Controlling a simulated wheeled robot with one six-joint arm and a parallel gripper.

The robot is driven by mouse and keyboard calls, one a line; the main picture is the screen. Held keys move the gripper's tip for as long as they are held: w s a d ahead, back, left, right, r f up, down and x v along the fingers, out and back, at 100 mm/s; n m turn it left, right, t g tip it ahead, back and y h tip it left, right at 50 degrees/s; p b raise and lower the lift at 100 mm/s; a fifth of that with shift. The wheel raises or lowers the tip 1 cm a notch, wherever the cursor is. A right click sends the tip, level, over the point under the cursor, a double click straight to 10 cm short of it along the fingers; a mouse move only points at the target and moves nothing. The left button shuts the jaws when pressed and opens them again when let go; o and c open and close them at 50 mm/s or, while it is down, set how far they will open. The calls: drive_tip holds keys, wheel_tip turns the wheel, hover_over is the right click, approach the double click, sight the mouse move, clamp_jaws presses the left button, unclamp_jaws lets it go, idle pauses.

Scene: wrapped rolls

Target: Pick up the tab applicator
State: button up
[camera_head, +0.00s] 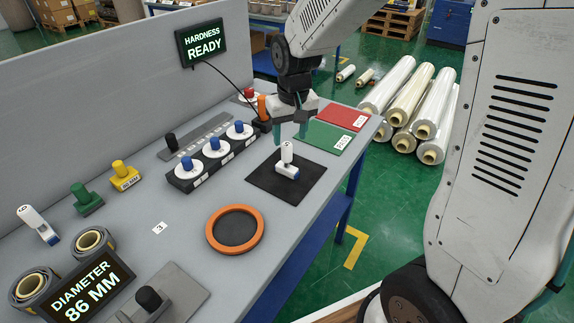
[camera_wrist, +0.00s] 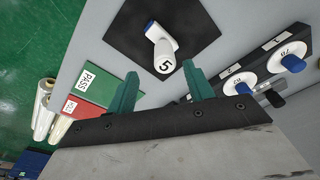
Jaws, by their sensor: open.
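A white, handled tool with a blue end, which looks like the tab applicator (camera_head: 287,161), rests on a black mat (camera_head: 265,184) on the bench. In the wrist view the tool (camera_wrist: 163,52) shows a 5 on its white end. My gripper (camera_head: 291,131) is open and empty, above the bench just behind the tool in the head view. In the wrist view my gripper's teal fingers (camera_wrist: 160,90) stand apart, and the tool lies beyond their tips, apart from them.
A similar white tool (camera_head: 37,224) stands at the far left. A black block with several blue-knobbed white discs (camera_head: 213,148) is left of the mat. An orange ring (camera_head: 235,229) lies in front. Green (camera_head: 318,136) and red (camera_head: 341,117) pads lie at the right.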

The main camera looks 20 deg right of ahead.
sight(286, 153)
drive_tip(key=f, duration=0.6)
drive_tip(key=shift+w+a+f, duration=0.3)
drive_tip(key=shift+a+f, duration=0.1)
clamp_jaws()
